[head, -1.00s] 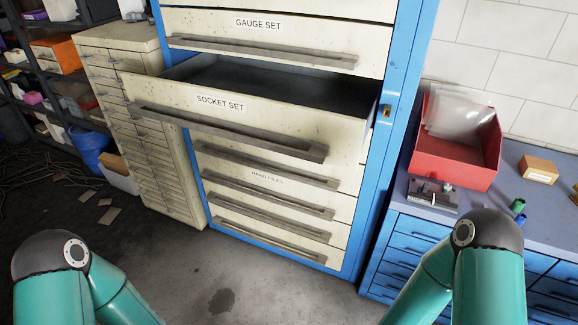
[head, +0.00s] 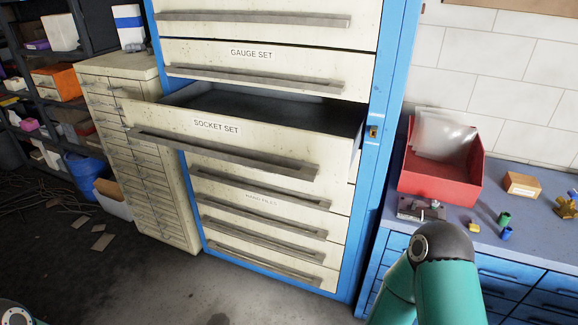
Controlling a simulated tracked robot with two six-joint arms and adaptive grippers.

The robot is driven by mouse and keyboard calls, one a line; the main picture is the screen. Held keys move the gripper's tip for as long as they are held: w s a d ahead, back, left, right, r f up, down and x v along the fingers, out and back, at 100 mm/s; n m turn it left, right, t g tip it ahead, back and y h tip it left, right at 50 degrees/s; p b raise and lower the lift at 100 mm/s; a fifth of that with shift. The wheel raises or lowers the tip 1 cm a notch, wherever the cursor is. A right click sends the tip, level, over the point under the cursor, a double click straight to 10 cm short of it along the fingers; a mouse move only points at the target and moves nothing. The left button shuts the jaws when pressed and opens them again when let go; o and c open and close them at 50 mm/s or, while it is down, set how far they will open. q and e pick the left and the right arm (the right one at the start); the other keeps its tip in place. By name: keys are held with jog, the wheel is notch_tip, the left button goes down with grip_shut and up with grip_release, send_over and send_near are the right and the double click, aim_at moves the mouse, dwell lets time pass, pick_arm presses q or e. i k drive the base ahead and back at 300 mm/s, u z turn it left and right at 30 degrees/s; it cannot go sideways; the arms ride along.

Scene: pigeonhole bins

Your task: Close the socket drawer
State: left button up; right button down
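The socket drawer (head: 252,139), cream with a "SOCKET SET" label and a long grey bar handle (head: 220,152), is pulled out of the blue-framed cabinet (head: 385,120). Its dark inside shows and looks empty where visible. Parts of my two teal arms show at the lower left corner and lower right. Neither gripper is in view, and nothing of mine is seen touching the drawer.
The gauge drawer (head: 290,62) above and the hand files drawer (head: 330,190) below look shut. A red bin (head: 440,178) stands on the blue workbench (head: 490,235) at right. A cream small-drawer cabinet (head: 165,185) stands at left. Floor in front is mostly clear.

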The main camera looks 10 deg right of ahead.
aim_at(305, 137)
jog(key=i, duration=1)
